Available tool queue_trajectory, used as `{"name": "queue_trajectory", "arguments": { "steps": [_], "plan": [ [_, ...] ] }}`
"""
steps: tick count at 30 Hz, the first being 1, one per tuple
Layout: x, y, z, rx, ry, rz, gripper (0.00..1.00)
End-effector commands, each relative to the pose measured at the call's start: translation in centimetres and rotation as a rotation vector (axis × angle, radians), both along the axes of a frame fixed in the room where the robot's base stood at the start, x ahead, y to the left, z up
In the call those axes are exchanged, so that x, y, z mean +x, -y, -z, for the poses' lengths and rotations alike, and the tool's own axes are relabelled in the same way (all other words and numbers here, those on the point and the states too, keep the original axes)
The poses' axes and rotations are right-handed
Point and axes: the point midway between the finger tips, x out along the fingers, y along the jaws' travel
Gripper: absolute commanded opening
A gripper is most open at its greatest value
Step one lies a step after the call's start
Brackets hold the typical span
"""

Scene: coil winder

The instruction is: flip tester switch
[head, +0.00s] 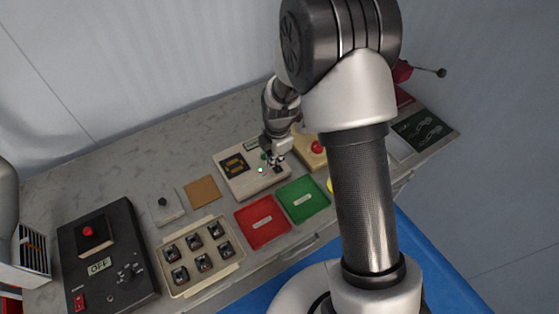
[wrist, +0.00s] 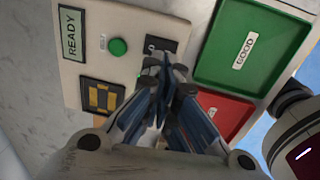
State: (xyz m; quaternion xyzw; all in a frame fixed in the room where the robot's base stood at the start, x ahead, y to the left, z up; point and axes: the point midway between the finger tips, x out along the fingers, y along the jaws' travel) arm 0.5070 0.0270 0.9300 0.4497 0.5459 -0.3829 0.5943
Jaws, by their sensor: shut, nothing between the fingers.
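The tester is a beige box (head: 227,163) at the middle of the bench; it also fills the left of the wrist view (wrist: 125,18). It carries a screen reading READY (wrist: 71,33), a round green button (wrist: 118,46), a dark socket with a tan part (wrist: 101,96) and a small black switch plate (wrist: 162,43). My gripper (wrist: 166,66) is shut and empty, its fingertips at the lower edge of the switch plate. The fingers partly hide the switch, so its lever position and any contact are unclear. In the head view my gripper (head: 272,157) is over the tester's right part.
A green tray marked GOOD (head: 322,204) and a red tray (head: 243,226) lie in front of the tester. A tray of several dark parts (head: 176,238), a brown pad (head: 202,191) and a black box reading OFF (head: 127,240) are left. A red button (head: 317,147) stands right.

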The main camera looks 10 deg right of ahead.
Motion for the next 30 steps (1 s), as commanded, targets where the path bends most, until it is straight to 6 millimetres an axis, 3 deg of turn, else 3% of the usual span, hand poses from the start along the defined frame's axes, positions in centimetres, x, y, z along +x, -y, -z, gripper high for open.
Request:
{"name": "queue_trajectory", "arguments": {
  "steps": [1,3,12,18,30],
  "plan": [
    [0.1,-0.2,-1.9,0.0,0.005,-0.001,0.0],
    [-0.2,0.0,-3.5,0.0,0.005,0.0,0.0],
    [-0.9,0.2,-9.0,0.0,0.002,0.0,0.0],
    [-1.1,0.2,-10.2,0.0,0.0,0.0,0.0],
    [-1.1,0.3,-10.4,-0.001,-0.002,0.0,0.0]
  ]
}}
